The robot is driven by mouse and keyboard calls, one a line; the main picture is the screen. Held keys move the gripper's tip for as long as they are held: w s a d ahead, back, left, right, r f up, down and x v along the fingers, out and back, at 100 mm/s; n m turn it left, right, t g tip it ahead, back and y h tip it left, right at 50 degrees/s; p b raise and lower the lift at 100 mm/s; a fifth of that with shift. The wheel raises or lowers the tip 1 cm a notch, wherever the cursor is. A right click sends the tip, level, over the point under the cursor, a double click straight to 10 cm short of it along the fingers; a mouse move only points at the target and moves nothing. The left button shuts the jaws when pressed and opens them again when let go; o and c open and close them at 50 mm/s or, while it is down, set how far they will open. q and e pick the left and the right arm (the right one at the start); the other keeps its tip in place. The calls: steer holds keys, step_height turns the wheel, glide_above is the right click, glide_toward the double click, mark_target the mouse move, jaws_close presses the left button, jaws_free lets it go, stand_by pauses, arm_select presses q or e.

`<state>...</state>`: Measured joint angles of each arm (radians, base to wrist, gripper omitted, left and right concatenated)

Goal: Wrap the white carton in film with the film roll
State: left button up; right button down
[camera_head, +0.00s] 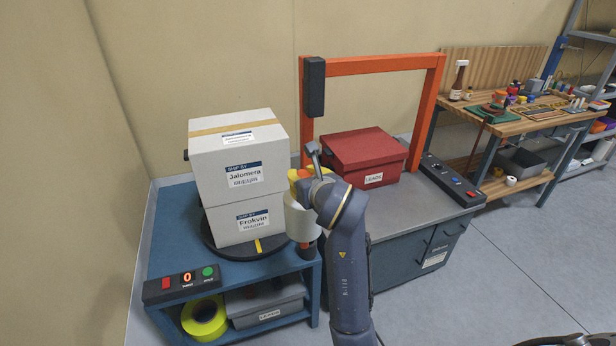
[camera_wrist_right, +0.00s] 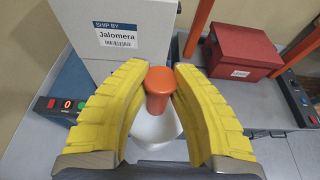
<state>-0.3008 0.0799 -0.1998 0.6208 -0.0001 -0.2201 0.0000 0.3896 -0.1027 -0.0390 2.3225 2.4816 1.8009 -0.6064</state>
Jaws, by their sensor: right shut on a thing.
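Two white cartons are stacked on a dark round turntable (camera_head: 222,251). The upper carton (camera_head: 213,160) reads Jalomera and has tan tape on top; the lower carton (camera_head: 225,220) reads Frokvin. The upper carton also shows in the right wrist view (camera_wrist_right: 100,62). My right gripper (camera_head: 301,178) stands at the right side of the stack. Its yellow fingers are shut on the orange handle of the white film roll (camera_head: 301,222); the handle and roll also show in the right wrist view (camera_wrist_right: 158,92). The roll hangs upright beside the lower carton. I cannot make out film on the cartons. My left gripper is not in view.
A red box (camera_head: 352,157) stands on a grey cabinet under an orange frame (camera_head: 375,66). A control box (camera_head: 185,284) with red and green buttons sits at the blue bench's front edge. Yellow tape (camera_head: 205,316) lies on the shelf below. A wooden workbench (camera_head: 520,118) is at the right.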

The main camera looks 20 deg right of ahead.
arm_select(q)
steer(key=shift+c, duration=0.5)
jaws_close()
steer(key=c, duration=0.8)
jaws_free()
